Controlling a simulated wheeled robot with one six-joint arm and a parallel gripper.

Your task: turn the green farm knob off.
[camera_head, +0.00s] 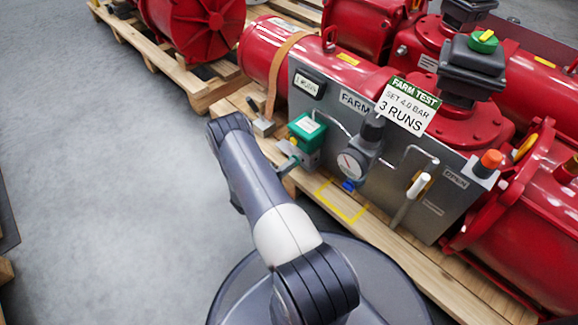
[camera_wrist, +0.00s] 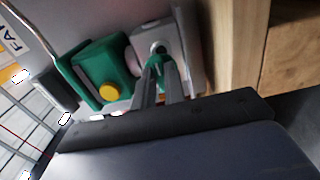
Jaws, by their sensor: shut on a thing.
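The green knob (camera_wrist: 153,62) shows in the wrist view as a small green piece on the front of a light grey block (camera_wrist: 148,38). My gripper (camera_wrist: 158,65) is shut on it, with the two fingers at its sides hiding most of it. I cannot tell the knob's angle clearly. In the head view my gripper (camera_head: 290,163) reaches the block below a green box (camera_head: 307,128) at the panel's left end, and the knob is too small to make out there. The green box (camera_wrist: 98,72) with a yellow round button sits beside the block in the wrist view.
A hanging tag (camera_head: 408,106) reads 3 RUNS. Red actuators stand behind on a wooden pallet (camera_head: 385,242). The floor at left is clear.

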